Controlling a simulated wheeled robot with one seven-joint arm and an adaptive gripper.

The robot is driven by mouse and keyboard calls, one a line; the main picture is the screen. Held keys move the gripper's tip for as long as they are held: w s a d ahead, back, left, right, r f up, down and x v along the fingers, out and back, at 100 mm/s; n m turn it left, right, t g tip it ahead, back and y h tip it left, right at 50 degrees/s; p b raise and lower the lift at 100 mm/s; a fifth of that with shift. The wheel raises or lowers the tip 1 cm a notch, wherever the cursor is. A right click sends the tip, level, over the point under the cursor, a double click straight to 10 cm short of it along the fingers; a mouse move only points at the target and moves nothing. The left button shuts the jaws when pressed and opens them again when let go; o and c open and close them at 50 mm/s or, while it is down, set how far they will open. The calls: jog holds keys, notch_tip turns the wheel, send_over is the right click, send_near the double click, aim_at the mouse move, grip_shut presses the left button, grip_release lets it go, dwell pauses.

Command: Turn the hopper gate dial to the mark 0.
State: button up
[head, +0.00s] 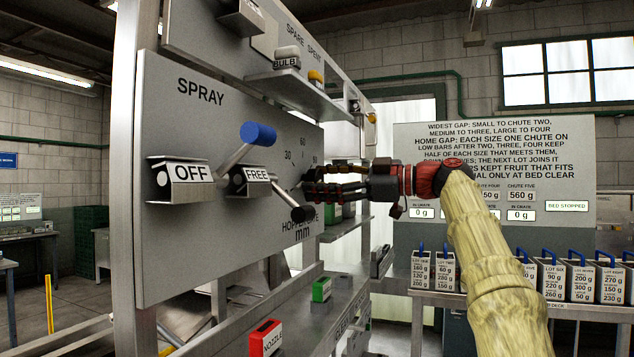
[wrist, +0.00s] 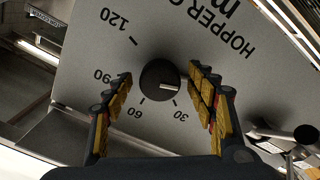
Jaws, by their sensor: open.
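The hopper gate dial (wrist: 157,76) is a round dark knob on a grey panel, with marks 120, 90, 60 and 30 showing around it in the wrist view. Its pale pointer line points right, past the 30, toward my right finger. The mark 0 is not visible. My gripper (wrist: 160,74) is open, with one finger on each side of the dial. Small gaps seem to show between fingers and knob; contact is unclear. In the head view my gripper (head: 312,184) is at the panel and hides most of the dial.
Left of my gripper on the same panel (head: 190,250) are a lever with a blue grip (head: 259,134) and a black-tipped lever (head: 301,213), close to my fingers. OFF (head: 189,173) and FREE (head: 256,175) labels sit there. A shelf (head: 295,92) juts out above.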

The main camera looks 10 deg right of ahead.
jog(key=v, duration=1.1)
